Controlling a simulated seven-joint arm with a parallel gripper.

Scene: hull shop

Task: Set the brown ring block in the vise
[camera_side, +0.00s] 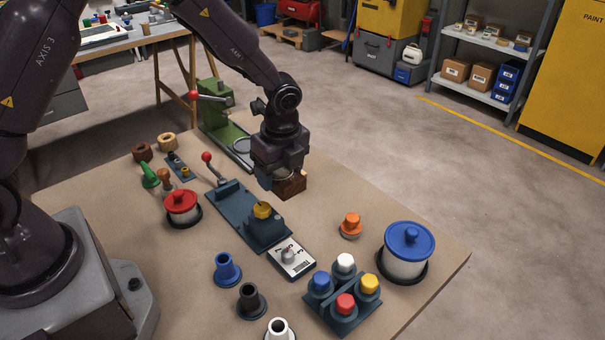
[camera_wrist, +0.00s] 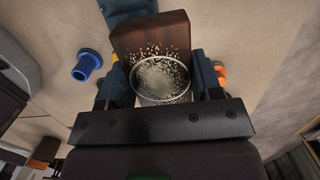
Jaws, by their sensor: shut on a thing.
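The brown ring block (camera_side: 290,187) is a dark brown wooden block with a pale round part on it. My gripper (camera_side: 279,176) is shut on it, pointing down, at the far right of the vise. In the wrist view the block (camera_wrist: 151,35) shows beyond a pale, speckled round part (camera_wrist: 162,78) between the fingers (camera_wrist: 160,88). I cannot tell whether the block touches the table. The vise (camera_side: 228,203) appears to be the blue-grey base with a red-knobbed lever; a yellow-topped piece (camera_side: 262,210) stands at its near end.
A green press (camera_side: 215,128) stands behind my gripper. A small scale (camera_side: 291,260), a rack of coloured caps (camera_side: 346,306), an orange piece (camera_side: 351,224) and a blue-lidded jar (camera_side: 406,252) stand in front. A red-lidded jar (camera_side: 181,206) is left of the vise. The table's right side is fairly clear.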

